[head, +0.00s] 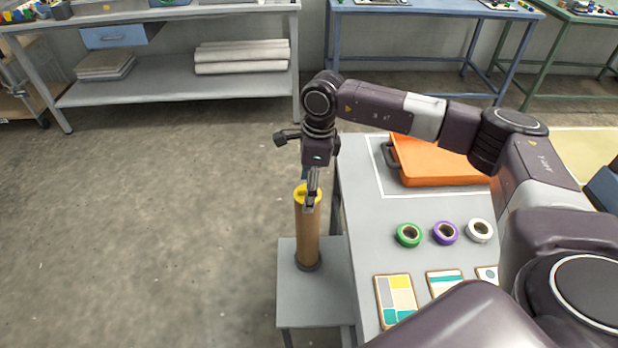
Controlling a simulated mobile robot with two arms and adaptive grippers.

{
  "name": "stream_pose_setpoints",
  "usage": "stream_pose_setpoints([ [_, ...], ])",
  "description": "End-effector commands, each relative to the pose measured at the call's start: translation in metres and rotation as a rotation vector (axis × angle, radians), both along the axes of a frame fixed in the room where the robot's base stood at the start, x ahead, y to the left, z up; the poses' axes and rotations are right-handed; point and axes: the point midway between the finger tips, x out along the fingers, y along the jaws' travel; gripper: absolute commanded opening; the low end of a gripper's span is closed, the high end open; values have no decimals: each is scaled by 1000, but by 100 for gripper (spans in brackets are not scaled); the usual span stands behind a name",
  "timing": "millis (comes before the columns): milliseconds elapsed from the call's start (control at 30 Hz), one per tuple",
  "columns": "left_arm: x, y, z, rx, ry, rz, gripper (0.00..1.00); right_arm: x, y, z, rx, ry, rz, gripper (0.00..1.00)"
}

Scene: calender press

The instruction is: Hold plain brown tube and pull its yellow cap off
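The plain brown tube (308,236) stands upright, slightly tilted in the picture, in a dark ring on a low grey stand (313,310). Its yellow cap (300,196) is on its top end. My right gripper (312,204) comes down from above, its fingers at the right side of the cap and overlapping it in the head view. The fingers are seen edge-on, so I cannot tell whether they are closed on the cap. My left gripper is not in view.
A grey table (362,215) beside the stand holds an orange case (440,162), green (408,235), purple (446,233) and white (480,231) tape rolls, and colour-sample cards (397,299). Benches stand at the back. The floor on the left is clear.

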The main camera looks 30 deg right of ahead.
Motion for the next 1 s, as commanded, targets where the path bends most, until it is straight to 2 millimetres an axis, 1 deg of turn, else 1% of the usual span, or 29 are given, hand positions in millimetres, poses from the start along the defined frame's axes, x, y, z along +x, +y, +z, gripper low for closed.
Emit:
stream_pose_setpoints([
  [233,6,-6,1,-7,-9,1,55,0,0,-1,0,0,0,68],
  [267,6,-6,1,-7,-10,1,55,0,0,-1,0,0,0,66],
  [633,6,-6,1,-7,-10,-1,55,0,0,-1,1,0,0,25],
  [667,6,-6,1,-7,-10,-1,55,0,0,-1,1,0,0,46],
  [833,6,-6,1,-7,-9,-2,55,0,0,-1,1,0,0,28],
  [867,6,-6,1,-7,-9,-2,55,0,0,-1,1,0,0,50],
  [1000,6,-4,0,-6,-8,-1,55,0,0,-1,1,0,0,66],
])
